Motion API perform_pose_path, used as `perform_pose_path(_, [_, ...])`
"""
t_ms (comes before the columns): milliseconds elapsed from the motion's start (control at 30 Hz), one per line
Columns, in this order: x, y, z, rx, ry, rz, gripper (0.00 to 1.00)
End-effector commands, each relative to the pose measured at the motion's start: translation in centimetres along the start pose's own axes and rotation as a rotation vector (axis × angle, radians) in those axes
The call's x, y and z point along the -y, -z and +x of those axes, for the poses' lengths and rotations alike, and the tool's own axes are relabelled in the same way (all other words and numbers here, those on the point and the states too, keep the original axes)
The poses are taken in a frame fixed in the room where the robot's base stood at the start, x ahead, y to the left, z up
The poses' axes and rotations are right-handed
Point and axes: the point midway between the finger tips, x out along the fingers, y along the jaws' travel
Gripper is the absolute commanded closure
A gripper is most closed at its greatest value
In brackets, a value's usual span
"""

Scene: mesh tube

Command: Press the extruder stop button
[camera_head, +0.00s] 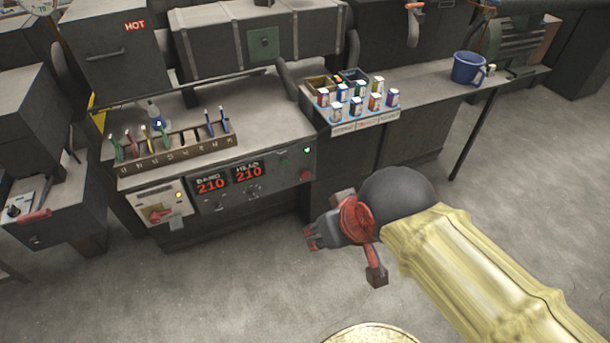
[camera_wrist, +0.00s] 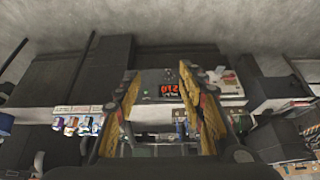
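The extruder control panel (camera_head: 222,190) stands on the front of the machine in the head view. A red button (camera_head: 306,175) sits at the panel's right end, below a green one (camera_head: 306,150). A small red rotary switch (camera_head: 157,214) is on a pale plate at the left end. I cannot read which is the stop button. My gripper (camera_head: 343,256) is in front of the panel, to the right of and below the red button, apart from it. In the wrist view my gripper (camera_wrist: 168,112) has its fingers spread and empty, with the panel's red display (camera_wrist: 169,91) between them.
A rack of coloured-handled tools (camera_head: 175,150) stands on the machine top. Small boxes in a tray (camera_head: 365,122) and a blue mug (camera_head: 468,68) are on the side bench. A table leg (camera_head: 470,135) stands at right. The floor before the panel is clear.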

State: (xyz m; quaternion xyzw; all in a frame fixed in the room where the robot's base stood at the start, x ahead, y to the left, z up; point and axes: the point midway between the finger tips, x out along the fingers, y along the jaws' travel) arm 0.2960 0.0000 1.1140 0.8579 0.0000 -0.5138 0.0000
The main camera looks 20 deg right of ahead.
Motion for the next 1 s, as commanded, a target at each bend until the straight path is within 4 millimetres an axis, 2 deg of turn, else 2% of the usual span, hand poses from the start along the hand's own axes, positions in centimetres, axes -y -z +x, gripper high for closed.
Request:
perform_pose_path(700, [0.00, 0.00, 0.00, 0.000, 0.000, 0.000, 1.00])
perform_pose_path(1000, [0.00, 0.00, 0.00, 0.000, 0.000, 0.000, 1.00])
